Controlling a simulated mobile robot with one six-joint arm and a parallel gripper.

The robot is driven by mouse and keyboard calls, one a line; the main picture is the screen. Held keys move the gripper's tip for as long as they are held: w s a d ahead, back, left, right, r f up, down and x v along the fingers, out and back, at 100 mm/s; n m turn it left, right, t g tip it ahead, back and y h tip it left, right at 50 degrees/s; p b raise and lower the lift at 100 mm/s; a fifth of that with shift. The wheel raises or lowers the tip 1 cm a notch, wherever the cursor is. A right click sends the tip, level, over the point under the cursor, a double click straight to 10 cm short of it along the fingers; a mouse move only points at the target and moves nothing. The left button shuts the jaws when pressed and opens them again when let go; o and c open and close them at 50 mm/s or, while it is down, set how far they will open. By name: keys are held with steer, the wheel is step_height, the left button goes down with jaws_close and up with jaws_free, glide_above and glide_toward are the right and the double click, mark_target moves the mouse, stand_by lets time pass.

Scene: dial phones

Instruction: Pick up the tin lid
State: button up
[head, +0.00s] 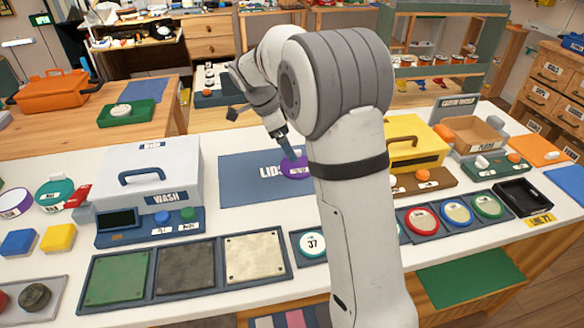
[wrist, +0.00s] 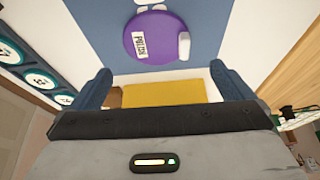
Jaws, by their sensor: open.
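A round purple lid (head: 294,171) lies on the blue mat (head: 240,185), which bears printed lettering starting "LID". My arm hides the lid's right part in the head view. In the wrist view the purple lid (wrist: 150,28) shows a white label reading "POLISH" and a pale raised piece at its right side. My gripper (head: 287,150) points down over the mat, close to the lid. In the wrist view the two blue fingers of my gripper (wrist: 159,82) are wide apart, with the lid beyond them and nothing held between them.
A white box (head: 150,170) marked "WASH" stands left of the mat. A yellow box (head: 414,140) stands right of my arm. A tray of square plates (head: 185,275) and several round tins (head: 457,214) line the front. A yellow surface (wrist: 163,92) shows between my fingers.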

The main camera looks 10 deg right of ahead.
mark_target(298, 165)
steer(key=x, duration=0.7)
steer(key=shift+s+a+f, duration=0.2)
steer(key=shift+s+a, duration=0.05)
steer(key=shift+c, duration=0.2)
steer(key=c, duration=0.7)
